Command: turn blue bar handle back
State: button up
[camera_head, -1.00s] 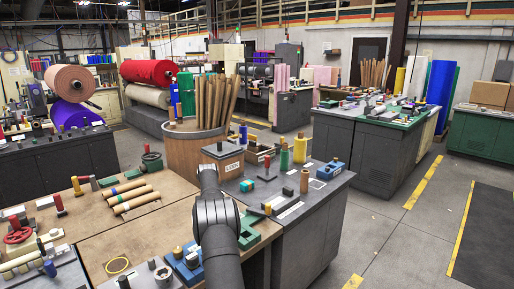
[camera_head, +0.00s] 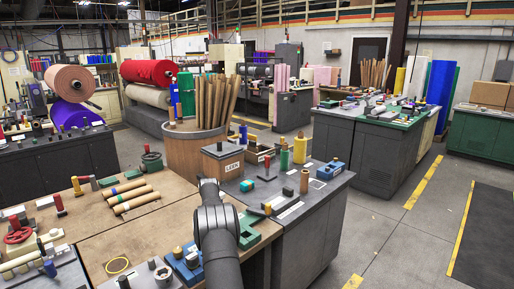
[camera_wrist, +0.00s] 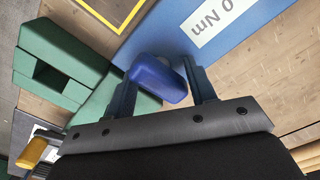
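The blue bar handle (camera_wrist: 160,80) shows in the wrist view as a short rounded block lying at a slant between my fingers. My gripper (camera_wrist: 160,72) is open, with one dark blue finger on each side of the handle. The gaps are small; whether either finger touches it is unclear. Next to the handle is a blue block (camera_wrist: 250,18) with a white label, partly reading "0 Nm". In the head view my arm hides the handle and my fingertips.
A green block (camera_wrist: 60,50) with a recess lies left of the handle in the wrist view. A yellow peg (camera_wrist: 33,152) is at lower left. In the head view, felt rolls (camera_head: 134,198) lie on the wooden bench, and a grey box (camera_head: 222,160) stands beyond my arm.

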jog(key=c, duration=0.9)
jog(key=shift+n, duration=1.2)
jog(key=shift+c, duration=0.6)
jog(key=o, duration=1)
jog(key=shift+r, duration=2.5)
